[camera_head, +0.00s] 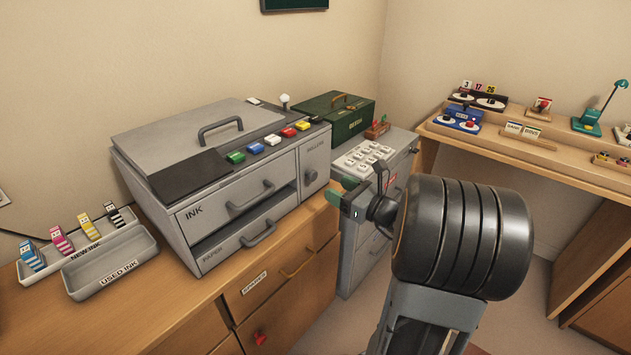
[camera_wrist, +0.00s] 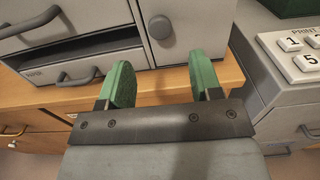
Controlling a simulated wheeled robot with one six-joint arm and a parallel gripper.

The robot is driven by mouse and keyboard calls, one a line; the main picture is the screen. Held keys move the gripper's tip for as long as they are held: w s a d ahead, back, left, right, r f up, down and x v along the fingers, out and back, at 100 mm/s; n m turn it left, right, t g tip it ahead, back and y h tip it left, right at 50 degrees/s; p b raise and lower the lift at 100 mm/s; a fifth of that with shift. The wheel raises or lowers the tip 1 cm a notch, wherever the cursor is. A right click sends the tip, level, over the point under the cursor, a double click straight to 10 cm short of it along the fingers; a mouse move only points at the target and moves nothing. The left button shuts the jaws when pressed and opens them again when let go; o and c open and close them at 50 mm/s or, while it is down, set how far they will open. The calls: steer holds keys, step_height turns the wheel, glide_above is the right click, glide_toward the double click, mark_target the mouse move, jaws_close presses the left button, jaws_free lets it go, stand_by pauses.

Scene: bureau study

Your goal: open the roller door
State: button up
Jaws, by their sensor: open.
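The roller door (camera_head: 316,152) is the small grey panel at the right end of the printer's front, with a faint label. It looks closed. Its round grey knob (camera_head: 310,175) sits low on the panel. In the wrist view the door (camera_wrist: 183,50) and knob (camera_wrist: 160,27) are at the top centre, the knob lying between the lines of my fingers. My gripper (camera_wrist: 163,76) has green fingers spread apart with nothing between them. In the head view my gripper (camera_head: 343,186) is right of the door, apart from the knob.
The printer's INK drawer (camera_head: 238,203) and PAPER drawer (camera_head: 244,243) have bar handles. The wooden cabinet (camera_head: 290,288) below has drawers with handles. A grey unit with number keys (camera_head: 363,160) and a green box (camera_head: 338,115) stand right of the printer.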

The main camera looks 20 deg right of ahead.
mark_target(314, 177)
steer(key=b+x, duration=0.1)
steer(key=x, duration=0.7)
steer(key=shift+w+a, duration=0.15)
steer(key=shift+c, duration=0.3)
jaws_close()
